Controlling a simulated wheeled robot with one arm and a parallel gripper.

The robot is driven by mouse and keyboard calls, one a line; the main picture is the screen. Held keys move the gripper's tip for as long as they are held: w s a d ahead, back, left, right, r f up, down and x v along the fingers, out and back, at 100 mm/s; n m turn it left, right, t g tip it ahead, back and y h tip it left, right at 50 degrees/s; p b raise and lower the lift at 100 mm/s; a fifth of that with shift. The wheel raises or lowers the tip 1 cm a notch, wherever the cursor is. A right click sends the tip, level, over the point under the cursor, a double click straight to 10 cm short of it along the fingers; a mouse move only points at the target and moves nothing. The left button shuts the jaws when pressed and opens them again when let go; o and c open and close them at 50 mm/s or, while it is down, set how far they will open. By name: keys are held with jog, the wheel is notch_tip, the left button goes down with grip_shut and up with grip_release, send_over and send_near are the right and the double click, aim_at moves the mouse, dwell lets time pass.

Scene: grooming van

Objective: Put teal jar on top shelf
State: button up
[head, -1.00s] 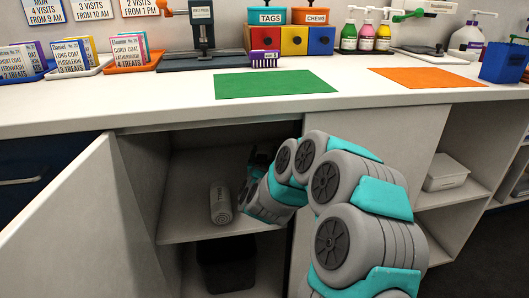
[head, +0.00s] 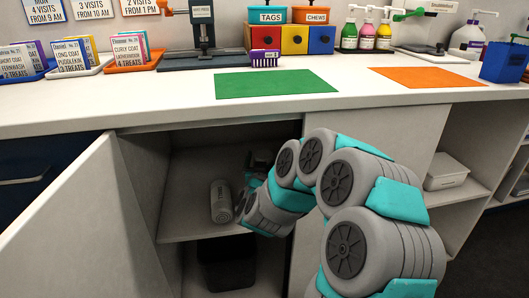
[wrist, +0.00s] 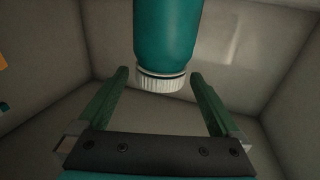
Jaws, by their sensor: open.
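A teal jar (wrist: 166,30) with a white ribbed lid (wrist: 161,81) shows at the top middle of the wrist view, lid towards me. Its far end is cut off by the frame. My gripper (wrist: 159,74) is open, with one green finger on each side of the lid and visible gaps between. The jar cannot be made out in the head view, where my arm reaches into the open cabinet. The cabinet's upper shelf (head: 190,232) lies below my wrist.
A black bin (head: 228,264) sits below. The open door (head: 85,225) is at left, and a closed panel (head: 400,135) is at right.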

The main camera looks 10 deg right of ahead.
jog(key=b+v, duration=0.7)
jog(key=b, duration=0.3)
jog(key=shift+s, duration=0.2)
jog(key=shift+r, duration=0.1)
